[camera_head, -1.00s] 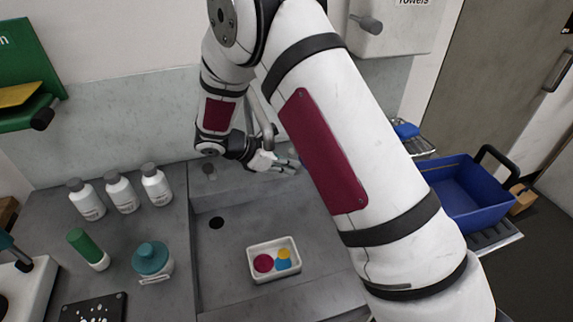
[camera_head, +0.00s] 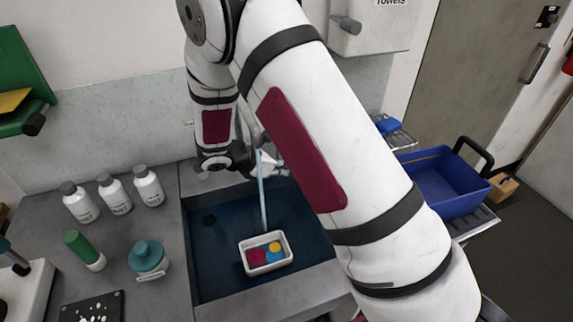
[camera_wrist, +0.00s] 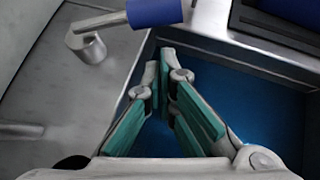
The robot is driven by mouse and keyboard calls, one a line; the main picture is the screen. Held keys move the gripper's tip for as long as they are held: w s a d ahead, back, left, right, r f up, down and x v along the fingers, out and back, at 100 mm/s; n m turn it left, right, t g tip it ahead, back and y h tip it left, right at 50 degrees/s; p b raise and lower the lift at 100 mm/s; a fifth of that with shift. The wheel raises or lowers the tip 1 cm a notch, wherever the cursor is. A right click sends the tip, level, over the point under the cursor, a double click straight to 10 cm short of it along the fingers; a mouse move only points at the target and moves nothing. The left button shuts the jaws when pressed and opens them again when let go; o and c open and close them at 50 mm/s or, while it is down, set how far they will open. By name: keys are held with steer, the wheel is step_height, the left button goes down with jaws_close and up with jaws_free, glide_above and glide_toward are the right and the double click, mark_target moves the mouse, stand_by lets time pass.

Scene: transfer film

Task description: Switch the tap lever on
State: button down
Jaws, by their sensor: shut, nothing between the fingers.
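The tap lever (camera_wrist: 104,25) shows in the wrist view as a grey rod with a rounded end and a blue grip (camera_wrist: 155,12). My gripper (camera_wrist: 165,60) is shut and empty, with its fingertips just below the blue grip; I cannot tell whether they touch. In the head view my gripper (camera_head: 280,170) is beside the tap, and my arm hides the lever. The grey spout (camera_head: 251,128) is partly hidden by my arm. A pale blue water stream (camera_head: 263,200) falls from it towards the white tray. The sink basin (camera_head: 215,265) looks dark blue.
A white tray (camera_head: 244,256) with coloured pieces sits in the basin. Several white bottles (camera_head: 115,194), a green-capped tube (camera_head: 84,250) and a teal-lidded jar (camera_head: 148,258) stand left of it. A blue crate (camera_head: 445,190) is at right. A towel dispenser (camera_head: 375,28) hangs above.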

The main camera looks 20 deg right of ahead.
steer(key=s+b+v, duration=0.1)
steer(key=v, duration=1)
steer(key=shift+a+f, duration=0.2)
steer(key=shift+f, duration=0.15)
steer(key=shift+w, duration=0.1)
